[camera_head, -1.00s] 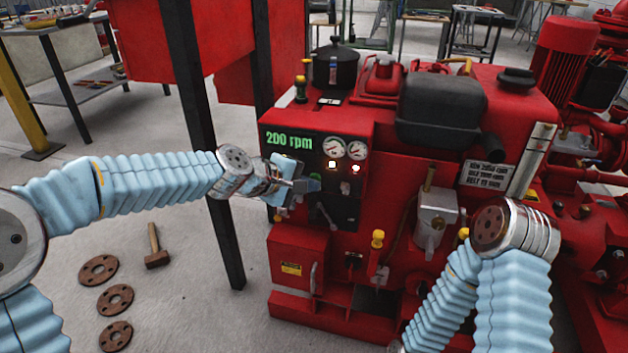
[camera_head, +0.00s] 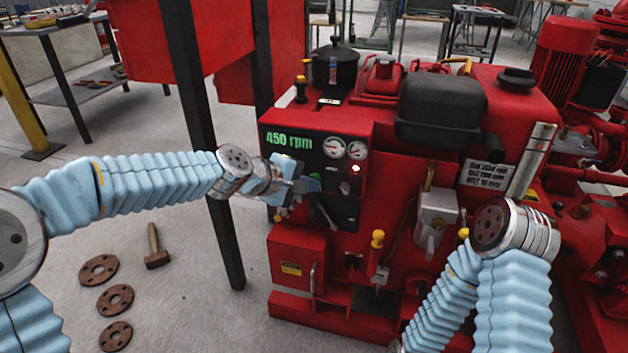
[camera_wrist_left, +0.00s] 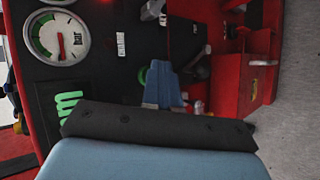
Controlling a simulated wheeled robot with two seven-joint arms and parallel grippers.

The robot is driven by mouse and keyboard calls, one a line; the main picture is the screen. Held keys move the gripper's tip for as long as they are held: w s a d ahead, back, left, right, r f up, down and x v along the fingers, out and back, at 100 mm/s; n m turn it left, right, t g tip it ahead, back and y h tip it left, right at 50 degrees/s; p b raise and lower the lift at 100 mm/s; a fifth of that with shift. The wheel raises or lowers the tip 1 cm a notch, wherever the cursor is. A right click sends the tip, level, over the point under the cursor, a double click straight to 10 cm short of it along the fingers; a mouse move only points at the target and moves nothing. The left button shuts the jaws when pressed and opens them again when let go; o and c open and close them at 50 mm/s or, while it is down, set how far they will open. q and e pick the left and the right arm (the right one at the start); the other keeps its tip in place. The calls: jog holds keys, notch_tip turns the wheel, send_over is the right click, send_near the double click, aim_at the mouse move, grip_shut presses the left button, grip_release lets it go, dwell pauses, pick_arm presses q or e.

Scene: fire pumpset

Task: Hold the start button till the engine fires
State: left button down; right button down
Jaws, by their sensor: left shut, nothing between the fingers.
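My left gripper (camera_head: 311,185) is shut and empty, its fingertips against the dark control panel (camera_head: 345,204) of the red engine. The green start button shows only as a small green edge (camera_wrist_left: 143,76) beside the fingertips (camera_wrist_left: 163,84) in the left wrist view. The fingers hide most of it, so I cannot see how far it is pressed. The green readout (camera_head: 289,141) says 450 rpm. One red lamp (camera_head: 356,168) glows below two round gauges (camera_head: 345,149). My right arm is at lower right; its gripper is not in view.
A black lever (camera_head: 325,215) sits just below the fingertips. A yellow-knobbed lever (camera_head: 378,240) stands lower right. A dark post (camera_head: 204,130) rises behind my left arm. A hammer (camera_head: 155,248) and rusty flanges (camera_head: 115,299) lie on the floor at left.

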dwell(0.4)
pick_arm(q)
jog(key=shift+s+a+b, duration=0.25)
jog(key=shift+s+b, duration=0.3)
jog(key=shift+s, duration=0.2)
jog(key=s+b, duration=0.1)
jog(key=s+a+b, duration=0.1)
jog(key=s, duration=0.1)
jog(key=s+b, duration=0.1)
jog(key=shift+s+a, duration=0.3)
jog(key=shift+s, duration=0.1)
